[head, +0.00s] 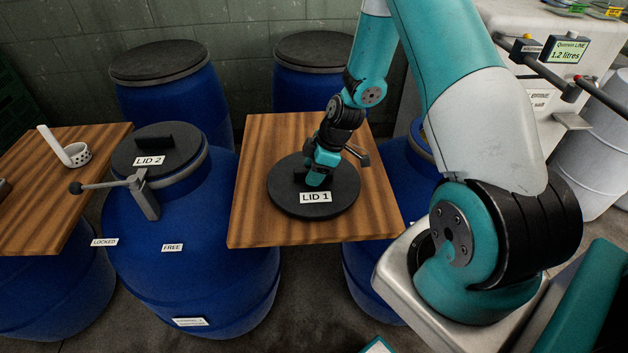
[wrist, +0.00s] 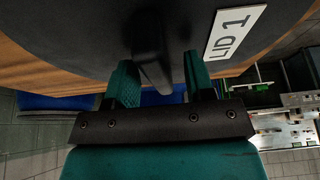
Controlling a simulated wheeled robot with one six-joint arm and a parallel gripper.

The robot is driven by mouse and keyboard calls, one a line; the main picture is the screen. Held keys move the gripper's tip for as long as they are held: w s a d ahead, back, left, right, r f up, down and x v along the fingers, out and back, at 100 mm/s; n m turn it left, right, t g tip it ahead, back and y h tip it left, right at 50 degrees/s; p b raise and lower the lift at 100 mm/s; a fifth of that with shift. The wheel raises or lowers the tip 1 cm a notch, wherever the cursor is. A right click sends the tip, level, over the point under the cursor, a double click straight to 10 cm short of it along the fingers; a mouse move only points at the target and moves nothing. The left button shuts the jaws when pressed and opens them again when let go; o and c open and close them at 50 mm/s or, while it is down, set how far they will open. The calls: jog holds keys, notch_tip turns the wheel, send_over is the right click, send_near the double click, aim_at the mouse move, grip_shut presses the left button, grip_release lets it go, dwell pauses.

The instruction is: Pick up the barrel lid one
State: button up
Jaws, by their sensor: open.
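Barrel lid one is a round black lid (head: 335,197) with a white LID 1 label, lying flat on a wooden board in the middle of the head view. In the wrist view the lid (wrist: 80,30) fills the top, with its raised black handle bar (wrist: 150,60) running down between my fingers. My gripper (wrist: 160,80) is open, with one teal finger on each side of the handle. I see a gap between the handle and the right finger. In the head view my gripper (head: 322,165) is over the lid's middle and hides most of the handle.
Left of the board (head: 262,225), a blue barrel (head: 190,260) wears a LID 2 lid (head: 175,145) with a lever clamp (head: 110,184). Another wooden board (head: 50,215) holds a white dipper (head: 75,153). More barrels (head: 165,85) stand behind. A machine with levers (head: 550,70) is at right.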

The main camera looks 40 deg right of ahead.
jog(key=shift+f, duration=0.2)
jog(key=shift+c, duration=0.5)
grip_shut()
